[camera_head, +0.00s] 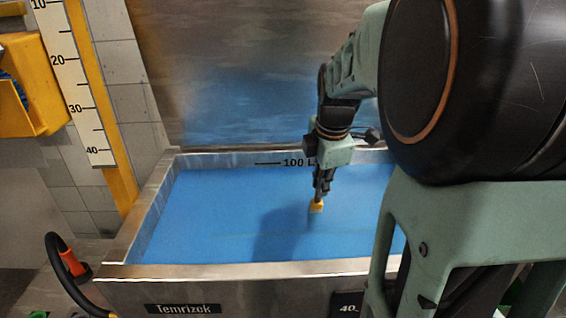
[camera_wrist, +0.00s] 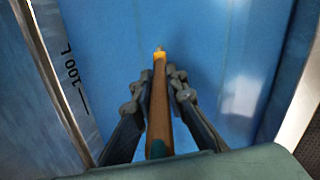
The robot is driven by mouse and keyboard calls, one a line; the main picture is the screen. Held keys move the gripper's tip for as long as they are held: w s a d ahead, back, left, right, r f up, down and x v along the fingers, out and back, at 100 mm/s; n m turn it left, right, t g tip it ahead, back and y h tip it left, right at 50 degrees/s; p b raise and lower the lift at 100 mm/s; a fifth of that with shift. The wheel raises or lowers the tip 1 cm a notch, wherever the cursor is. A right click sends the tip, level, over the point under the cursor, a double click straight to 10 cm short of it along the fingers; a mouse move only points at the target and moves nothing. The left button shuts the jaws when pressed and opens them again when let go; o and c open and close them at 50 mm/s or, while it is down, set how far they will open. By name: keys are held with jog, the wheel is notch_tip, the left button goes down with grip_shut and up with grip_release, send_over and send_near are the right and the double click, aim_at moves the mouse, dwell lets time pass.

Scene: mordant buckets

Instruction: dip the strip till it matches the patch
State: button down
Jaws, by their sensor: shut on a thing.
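My gripper (camera_head: 321,188) reaches down over a metal vat (camera_head: 215,270) filled with blue liquid (camera_head: 215,205). It is shut on a holder with a yellow end (camera_head: 316,207), low over or at the liquid. In the wrist view, my gripper (camera_wrist: 160,85) has its fingers on both sides of the brown holder (camera_wrist: 158,105), with its yellow tip (camera_wrist: 160,54) pointing away. A strip cannot be made out clearly; any part below the yellow end is faint against the blue. I cannot tell whether it touches the liquid. No patch can be made out.
The vat has a "100 L" mark (camera_head: 293,162) inside its back wall and a "Temrizek" label (camera_head: 183,309) in front. A tall scale (camera_head: 75,85), a yellow bin (camera_head: 35,90) and a black hose handle with an orange part (camera_head: 71,262) stand left.

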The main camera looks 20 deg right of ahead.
jog(key=shift+r, duration=0.1)
notch_tip(320, 180, up, 15)
jog(key=p, duration=1.2)
jog(key=shift+r, duration=0.15)
dwell(3.1)
jog(key=shift+r+p, duration=1.95)
jog(key=shift+r, duration=0.5)
